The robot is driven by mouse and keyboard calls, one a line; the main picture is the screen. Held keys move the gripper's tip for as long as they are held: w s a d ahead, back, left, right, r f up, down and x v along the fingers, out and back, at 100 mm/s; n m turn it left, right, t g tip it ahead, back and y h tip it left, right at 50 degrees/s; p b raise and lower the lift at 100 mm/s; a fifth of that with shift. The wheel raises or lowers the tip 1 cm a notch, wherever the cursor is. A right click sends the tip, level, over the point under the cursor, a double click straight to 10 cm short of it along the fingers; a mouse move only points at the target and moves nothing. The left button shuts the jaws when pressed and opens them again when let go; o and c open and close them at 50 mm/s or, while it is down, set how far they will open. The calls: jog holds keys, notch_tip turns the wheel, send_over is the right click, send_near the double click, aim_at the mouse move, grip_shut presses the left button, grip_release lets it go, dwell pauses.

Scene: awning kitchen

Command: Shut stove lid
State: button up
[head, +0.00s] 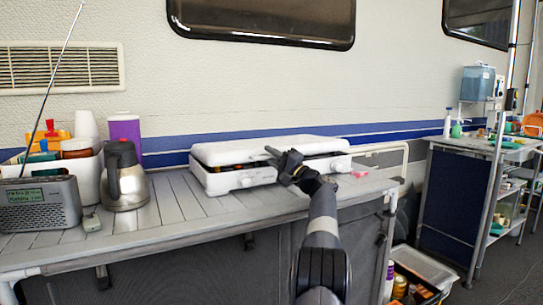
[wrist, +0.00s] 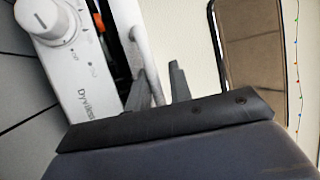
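The white stove (head: 240,180) sits on the grey slatted table, and its front panel and knob show in the wrist view (wrist: 80,70). Its white lid (head: 265,149) lies low over the body, almost level. A dark gap with something orange shows between lid and body, so the lid is partly open. In the wrist view the lid's edge (wrist: 136,30) runs up from the fingers.
A steel jug (head: 124,178), a grey radio (head: 40,205) with a raised antenna and a white tub of items stand left of the stove. A pink item (head: 359,174) lies to its right. The trailer wall (head: 250,90) rises behind. An open crate (head: 418,270) stands below right.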

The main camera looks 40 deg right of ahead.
jog(key=shift+o, duration=0.5)
jog(key=shift+w+f, duration=0.1)
jog(key=s, duration=0.5)
jog(key=s+d+f+p, duration=0.1)
jog(key=s, duration=0.5)
jog(key=s+d, duration=0.1)
jog(key=s, duration=0.5)
jog(key=shift+d+f+p, duration=0.2)
jog(key=shift+f+p, duration=0.05)
jog(key=shift+p, duration=0.15)
jog(key=shift+w, duration=0.1)
jog(key=w, duration=0.3)
jog(key=w+a+b, duration=0.1)
jog(key=w, duration=0.3)
jog(key=w+b, duration=0.1)
jog(key=w, duration=0.3)
jog(key=shift+a, duration=0.3)
jog(key=shift+w+a+r, duration=0.1)
jog(key=shift+w, duration=0.4)
